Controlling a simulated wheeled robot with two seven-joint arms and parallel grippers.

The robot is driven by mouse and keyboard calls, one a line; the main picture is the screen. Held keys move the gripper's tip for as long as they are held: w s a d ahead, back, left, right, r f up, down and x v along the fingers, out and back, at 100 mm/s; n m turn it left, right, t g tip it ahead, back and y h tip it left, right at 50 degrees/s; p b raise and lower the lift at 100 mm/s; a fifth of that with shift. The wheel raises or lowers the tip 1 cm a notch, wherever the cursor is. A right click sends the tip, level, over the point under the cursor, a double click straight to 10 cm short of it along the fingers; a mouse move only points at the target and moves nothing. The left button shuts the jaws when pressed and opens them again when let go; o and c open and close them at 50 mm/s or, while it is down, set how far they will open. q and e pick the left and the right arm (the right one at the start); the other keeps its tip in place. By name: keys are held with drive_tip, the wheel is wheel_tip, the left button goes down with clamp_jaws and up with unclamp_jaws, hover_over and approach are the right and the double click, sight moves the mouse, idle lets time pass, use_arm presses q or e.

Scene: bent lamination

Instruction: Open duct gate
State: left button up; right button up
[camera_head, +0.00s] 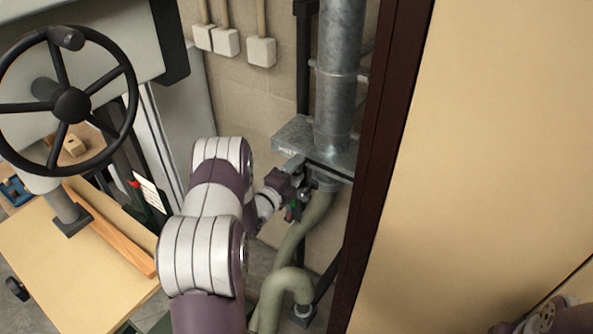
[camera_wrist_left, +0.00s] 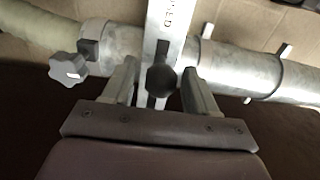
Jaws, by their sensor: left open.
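The duct gate (camera_head: 298,136) is a flat grey metal slide plate across a round galvanised duct (camera_head: 340,70) in the head view. In the left wrist view the gate plate (camera_wrist_left: 170,22) carries partly hidden lettering and a dark round knob (camera_wrist_left: 161,80). My left gripper (camera_head: 297,168) is just below the gate. In the left wrist view its open fingers (camera_wrist_left: 161,88) stand on either side of the dark knob, with gaps visible between finger and knob. The duct runs behind the fingers.
A grey star knob (camera_wrist_left: 70,70) sits beside the duct collar. A flexible hose (camera_head: 305,222) hangs below the duct. A dark-edged tan panel (camera_head: 480,150) stands close on the right. A machine with a black handwheel (camera_head: 70,103) and wooden table (camera_head: 40,245) is at left.

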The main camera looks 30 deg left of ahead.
use_arm(q)
drive_tip(key=shift+w, duration=0.2)
drive_tip(key=shift+c, duration=1.3)
clamp_jaws()
drive_tip(key=shift+d+f, duration=0.15)
drive_tip(key=shift+d, duration=0.2)
drive_tip(key=d+b, duration=0.1)
drive_tip(key=d, duration=0.2)
drive_tip(key=d+b, duration=0.1)
drive_tip(key=d, duration=0.2)
drive_tip(key=d+b, duration=0.1)
drive_tip(key=d, duration=0.2)
drive_tip(key=shift+s, duration=0.35)
drive_tip(key=shift+d, duration=0.35)
